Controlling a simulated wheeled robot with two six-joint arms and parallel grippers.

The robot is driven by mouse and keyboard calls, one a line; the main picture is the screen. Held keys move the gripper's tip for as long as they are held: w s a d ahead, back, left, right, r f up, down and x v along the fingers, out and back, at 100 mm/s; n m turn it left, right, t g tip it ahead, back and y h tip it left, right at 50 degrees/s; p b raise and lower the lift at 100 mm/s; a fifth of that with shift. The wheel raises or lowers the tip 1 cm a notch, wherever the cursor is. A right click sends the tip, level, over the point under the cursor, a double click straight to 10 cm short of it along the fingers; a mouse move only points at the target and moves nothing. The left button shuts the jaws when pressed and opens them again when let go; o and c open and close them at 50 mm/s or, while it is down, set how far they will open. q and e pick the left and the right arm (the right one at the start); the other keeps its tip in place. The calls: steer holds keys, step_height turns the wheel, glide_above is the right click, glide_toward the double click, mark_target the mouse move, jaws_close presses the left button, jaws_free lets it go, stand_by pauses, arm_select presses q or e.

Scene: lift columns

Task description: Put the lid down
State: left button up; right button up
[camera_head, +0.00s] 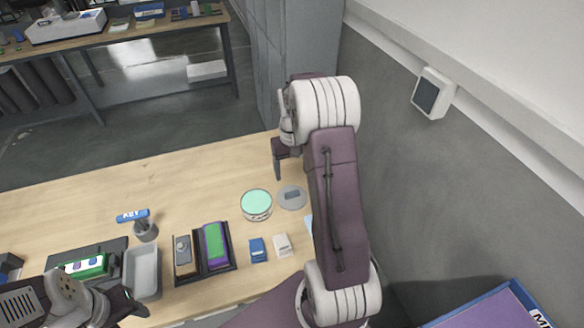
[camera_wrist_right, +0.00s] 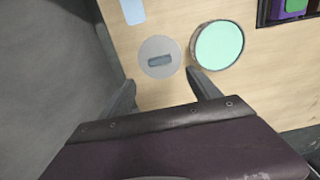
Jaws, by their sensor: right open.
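The lid (camera_head: 292,198) is a grey disc with a raised darker handle bar. It lies flat on the wooden table, just right of a round tin (camera_head: 256,204) with a mint-green top face. In the right wrist view the lid (camera_wrist_right: 160,46) and the tin (camera_wrist_right: 219,45) lie side by side. My right gripper (camera_head: 283,165) is open and empty, beyond the lid in the head view. In the right wrist view its fingertips (camera_wrist_right: 163,84) are spread near the lid, apart from its handle. My left gripper (camera_head: 128,302) is partly seen at the bottom left; its jaws are unclear.
A blue box (camera_head: 257,249) and a white box (camera_head: 282,244) stand in front of the tin. A dark tray (camera_head: 231,262), a grey bin (camera_head: 143,272) and a KEY-labelled stand (camera_head: 146,232) are further left. A wall is at the right. The table's back left is clear.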

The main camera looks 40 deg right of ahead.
steer(key=s+a+n+t, duration=0.1)
steer(key=s+a+n, duration=0.2)
steer(key=s+a, duration=1)
steer(key=a, duration=0.4)
steer(key=shift+s+a, duration=0.2)
steer(key=shift+a, duration=0.1)
